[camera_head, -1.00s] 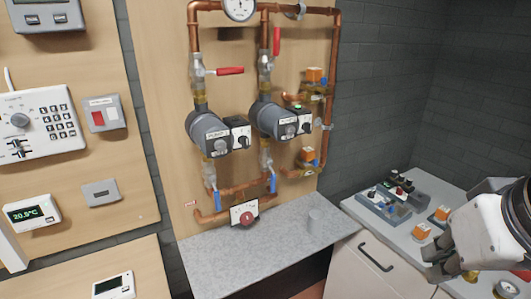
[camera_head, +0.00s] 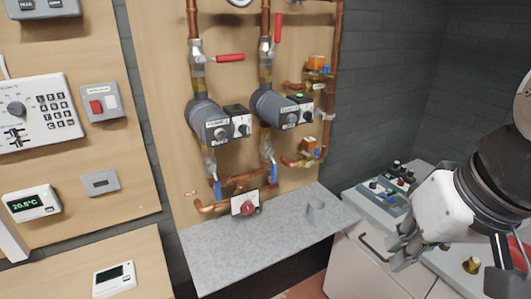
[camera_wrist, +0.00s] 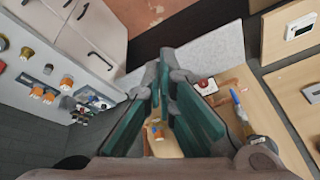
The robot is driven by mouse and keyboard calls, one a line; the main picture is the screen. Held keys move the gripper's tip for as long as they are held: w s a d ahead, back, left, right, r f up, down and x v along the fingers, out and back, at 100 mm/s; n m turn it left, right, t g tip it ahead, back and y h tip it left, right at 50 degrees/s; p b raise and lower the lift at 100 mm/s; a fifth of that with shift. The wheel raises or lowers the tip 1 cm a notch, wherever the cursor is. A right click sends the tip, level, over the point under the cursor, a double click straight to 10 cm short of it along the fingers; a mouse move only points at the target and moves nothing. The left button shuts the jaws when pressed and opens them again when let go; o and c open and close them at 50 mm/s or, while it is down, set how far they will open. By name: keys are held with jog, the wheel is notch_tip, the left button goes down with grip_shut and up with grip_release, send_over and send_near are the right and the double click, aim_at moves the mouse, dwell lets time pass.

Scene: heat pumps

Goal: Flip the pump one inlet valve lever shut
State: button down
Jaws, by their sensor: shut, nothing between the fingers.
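Two grey pumps hang on the wooden board in the head view, a left one (camera_head: 211,121) and a right one (camera_head: 282,108); their labels are too small to read surely. Above the left pump a red lever (camera_head: 231,58) points sideways, across its pipe. Above the right pump a red lever (camera_head: 278,28) stands upright along its pipe. Blue levers hang downward below the left pump (camera_head: 218,189) and right pump (camera_head: 273,175). A blue lever (camera_wrist: 236,97) also shows in the wrist view. My gripper (camera_head: 398,252) is shut and empty, well right of the pumps, touching no lever.
A red knob (camera_head: 248,208) sits above the shelf. A white cabinet (camera_head: 350,262) with controls on top stands on the right. The space before the pumps is clear.

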aim_at(216, 183)
jog(key=w+a+f+g+y+b, duration=0.2)
jog(key=w+a+f+y, duration=0.3)
jog(key=w+a, duration=0.3)
jog(key=w+a+f+g+y+b, duration=0.1)
jog(key=w+a+f+g+y, duration=0.3)
jog(key=w+a, duration=0.45)
jog(key=w+a+f+m+t+y+b, duration=0.1)
jog(key=w+f+m+t+y, duration=0.1)
jog(key=w+f, duration=0.4)
jog(key=w+f+m+t+y+b, duration=0.1)
jog(key=w+f+m+t+y, duration=0.2)
jog(key=w, duration=0.9)
notch_tip(216, 183, down, 4)
jog(key=t+y, duration=0.1)
jog(key=t, duration=0.3)
jog(key=shift+a+r+b, duration=0.15)
jog(key=shift+a+b, duration=0.15)
jog(key=shift+a, duration=0.05)
jog(key=s+a+p+x, duration=0.1)
jog(key=s+x, duration=0.1)
jog(key=x, duration=1)
jog(key=shift+a+p, duration=0.3)
jog(key=shift+a, duration=0.1)
